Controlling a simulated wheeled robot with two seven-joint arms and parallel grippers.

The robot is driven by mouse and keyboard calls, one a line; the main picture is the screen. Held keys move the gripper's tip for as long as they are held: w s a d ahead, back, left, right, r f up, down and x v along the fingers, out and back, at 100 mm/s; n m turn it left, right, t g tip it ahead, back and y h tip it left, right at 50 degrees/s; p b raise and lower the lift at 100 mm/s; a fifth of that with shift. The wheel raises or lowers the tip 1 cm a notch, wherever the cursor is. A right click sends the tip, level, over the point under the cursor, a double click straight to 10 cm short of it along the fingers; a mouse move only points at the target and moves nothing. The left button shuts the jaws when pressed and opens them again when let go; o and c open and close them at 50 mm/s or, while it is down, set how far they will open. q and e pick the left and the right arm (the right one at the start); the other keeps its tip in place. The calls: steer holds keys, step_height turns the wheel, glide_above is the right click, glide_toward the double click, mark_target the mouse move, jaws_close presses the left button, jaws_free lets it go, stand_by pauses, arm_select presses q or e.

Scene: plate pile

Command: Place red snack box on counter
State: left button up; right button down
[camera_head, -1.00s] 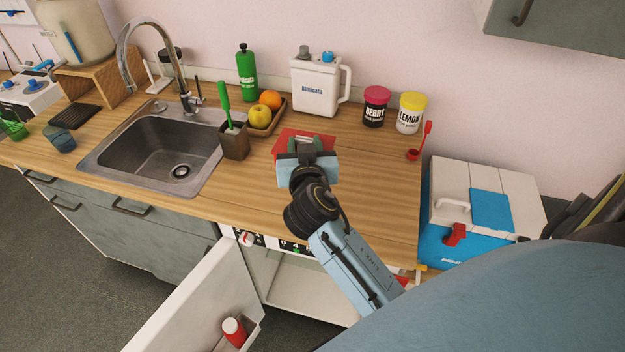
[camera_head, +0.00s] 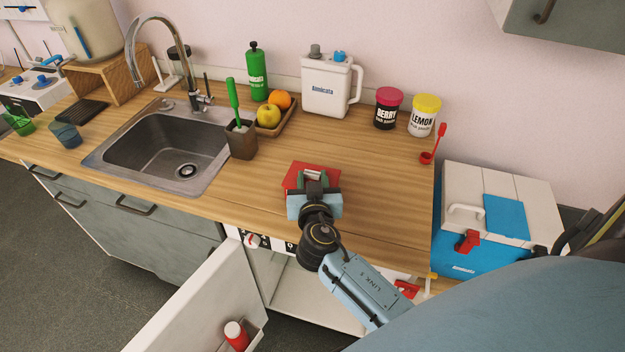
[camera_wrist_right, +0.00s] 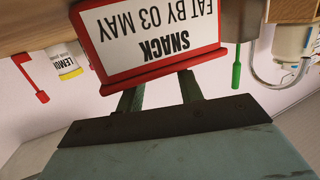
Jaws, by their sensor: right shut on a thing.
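The red snack box (camera_head: 300,172) is in my right gripper (camera_head: 316,180), over the wooden counter (camera_head: 375,200) to the right of the sink. Its far part shows past the fingers in the head view. In the right wrist view the box (camera_wrist_right: 150,40) shows its white label, "SNACK EAT BY 03 MAY", upside down. The right gripper (camera_wrist_right: 160,92) is shut on its edge. I cannot tell whether the box touches the counter. My left gripper is not in view.
Behind the box stand a white jug (camera_head: 327,88), a berry tub (camera_head: 387,108) and a lemon tub (camera_head: 424,115). A brush holder (camera_head: 241,140) stands left, near a fruit tray (camera_head: 284,125). A red scoop (camera_head: 430,155) is right. A cabinet door (camera_head: 205,300) hangs open below.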

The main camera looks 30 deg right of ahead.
steer(key=shift+f, duration=0.15)
steer(key=c, duration=0.9)
jaws_free()
steer(key=shift+s+a+r, duration=0.1)
steer(key=shift+s+r, duration=0.05)
steer(key=shift+r, duration=0.1)
steer(key=b+v, duration=0.2)
steer(key=v, duration=0.8)
steer(key=shift+s+a+f, duration=0.1)
steer(key=shift+s+a, duration=0.1)
steer(key=shift+s, duration=0.1)
steer(key=shift+s+a+r, duration=0.2)
steer(key=shift+s, duration=0.2)
